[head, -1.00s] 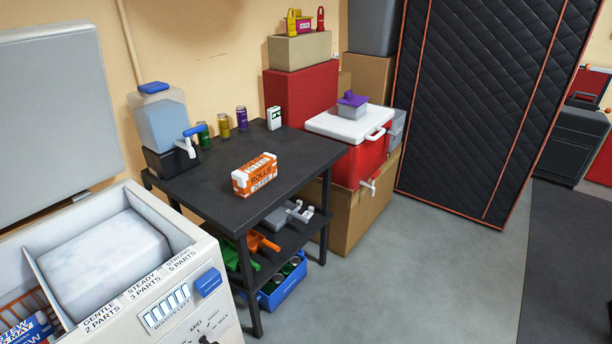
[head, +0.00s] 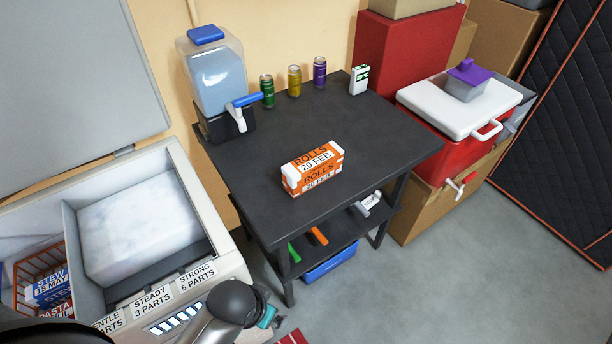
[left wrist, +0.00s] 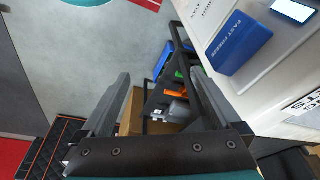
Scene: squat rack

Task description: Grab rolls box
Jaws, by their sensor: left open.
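The rolls box (head: 313,169) is orange and white, labelled "ROLLS 20 FEB". It lies on the black table (head: 365,150) near its front edge. In the head view, part of my arm shows at the bottom, left of and below the table; no fingertips can be made out there. In the left wrist view my left gripper (left wrist: 158,92) is open with nothing between its fingers. The table's lower shelves and the freezer side show beyond it, and the rolls box is not visible there. My right gripper is not in view.
The open chest freezer (head: 150,225) stands left of the table. A water dispenser (head: 215,85), several cans and a small white carton (head: 359,80) stand at the table's back. A red cooler (head: 450,135) on a cardboard box is to the right. Grey floor at front right is clear.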

